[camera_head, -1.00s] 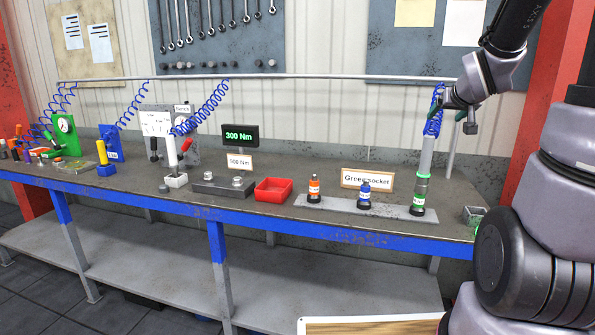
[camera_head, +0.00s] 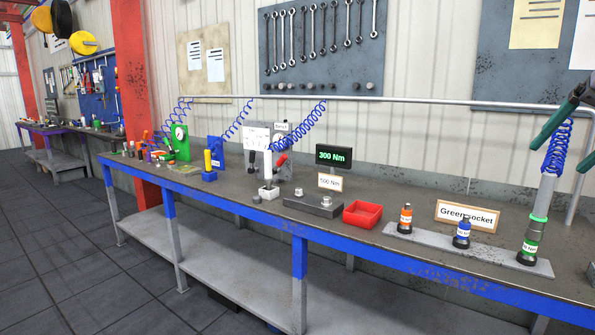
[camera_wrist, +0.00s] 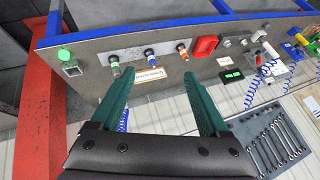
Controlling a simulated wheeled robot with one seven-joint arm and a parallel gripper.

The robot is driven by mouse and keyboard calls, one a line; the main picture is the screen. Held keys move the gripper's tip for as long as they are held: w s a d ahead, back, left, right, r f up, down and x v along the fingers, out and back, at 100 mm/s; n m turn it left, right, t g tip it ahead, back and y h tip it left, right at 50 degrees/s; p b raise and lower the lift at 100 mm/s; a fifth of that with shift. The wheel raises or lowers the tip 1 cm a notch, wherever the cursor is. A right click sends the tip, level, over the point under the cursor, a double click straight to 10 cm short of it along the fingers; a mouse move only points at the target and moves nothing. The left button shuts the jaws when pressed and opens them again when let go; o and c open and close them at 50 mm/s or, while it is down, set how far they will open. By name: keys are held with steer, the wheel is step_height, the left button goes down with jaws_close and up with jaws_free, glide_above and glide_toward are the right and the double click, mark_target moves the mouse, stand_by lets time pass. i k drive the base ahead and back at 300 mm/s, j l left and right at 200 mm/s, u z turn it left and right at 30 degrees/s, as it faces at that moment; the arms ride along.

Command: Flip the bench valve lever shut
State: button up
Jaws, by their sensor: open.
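The bench valve shows left of centre in the camera_head view, on a grey block behind a white stand, under a small label (camera_head: 281,126). Its red lever (camera_head: 281,160) slants up to the right. The white stand and a white card partly hide the valve body. My gripper (camera_head: 560,155) is at the far right edge of this view, partly cut off, well to the right of the valve. In the camera_wrist view my gripper (camera_wrist: 158,78) has its two green fingers wide apart with nothing between them, above the bench.
A red tray (camera_head: 363,214), an orange-banded tool (camera_head: 405,217), a blue-banded tool (camera_head: 462,234) and a green-banded tool (camera_head: 529,243) stand along the bench (camera_head: 330,235). A rail with blue coiled hoses runs behind. Wrenches hang on a wall board. The floor at left is clear.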

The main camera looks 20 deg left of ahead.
mark_target(284, 157)
steer(key=i+j+u, duration=0.3)
steer(key=i+j, duration=0.65)
steer(key=j, duration=0.15)
steer(key=i+j+u, duration=0.3)
steer(key=i+j, duration=0.6)
steer(key=i, duration=0.15)
